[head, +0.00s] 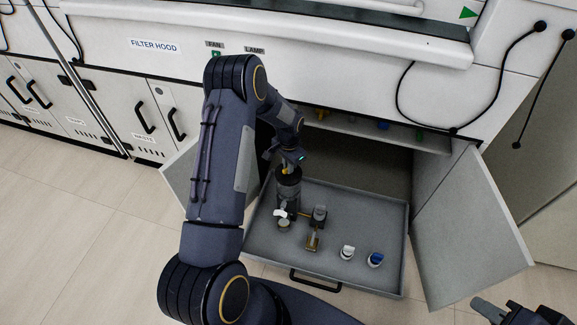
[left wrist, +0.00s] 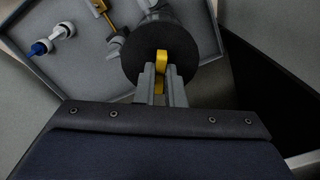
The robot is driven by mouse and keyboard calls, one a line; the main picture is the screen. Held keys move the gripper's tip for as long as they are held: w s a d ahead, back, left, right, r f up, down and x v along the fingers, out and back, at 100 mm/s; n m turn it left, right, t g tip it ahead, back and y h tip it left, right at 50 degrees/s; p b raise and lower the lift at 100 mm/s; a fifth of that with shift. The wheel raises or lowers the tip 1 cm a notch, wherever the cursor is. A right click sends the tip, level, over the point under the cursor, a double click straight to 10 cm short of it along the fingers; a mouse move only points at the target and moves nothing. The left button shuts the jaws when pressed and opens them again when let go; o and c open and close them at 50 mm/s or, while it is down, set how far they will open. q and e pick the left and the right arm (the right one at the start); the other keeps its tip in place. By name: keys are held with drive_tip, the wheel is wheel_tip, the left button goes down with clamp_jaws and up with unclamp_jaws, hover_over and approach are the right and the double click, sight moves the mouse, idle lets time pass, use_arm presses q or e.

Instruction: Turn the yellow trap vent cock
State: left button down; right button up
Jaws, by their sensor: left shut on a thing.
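The yellow vent cock (left wrist: 162,62) sits on top of a dark round trap (left wrist: 186,38). My left gripper (left wrist: 162,72) is shut on the yellow cock, with one finger on each side of it. In the head view the trap (head: 287,186) stands upright in the left part of a grey pull-out tray (head: 375,275), and my left gripper (head: 286,163) comes down on it from above. The cock is mostly hidden there by the gripper. My right gripper (head: 492,308) is at the lower right, away from the tray, partly cut off by the picture edge.
The tray also holds a brass fitting (head: 312,241), a white-handled valve (head: 347,252) and a blue-handled valve (head: 375,259). Open cabinet doors stand at the right (head: 470,235) and left (head: 183,170). A shelf edge (head: 370,128) with coloured knobs lies above the tray.

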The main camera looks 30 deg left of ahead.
use_arm(q)
drive_tip(key=m, duration=0.5)
drive_tip(key=shift+m+b, duration=0.3)
drive_tip(key=shift+b, duration=0.05)
drive_tip(key=m, duration=0.5)
drive_tip(key=shift+m, duration=0.4)
drive_tip(key=c, duration=1.5)
unclamp_jaws()
drive_tip(key=shift+r, duration=0.1)
wheel_tip(320, 180, up, 6)
drive_tip(key=shift+r+p, duration=0.15)
drive_tip(key=shift+p, duration=0.7)
drive_tip(key=shift+r, duration=0.65)
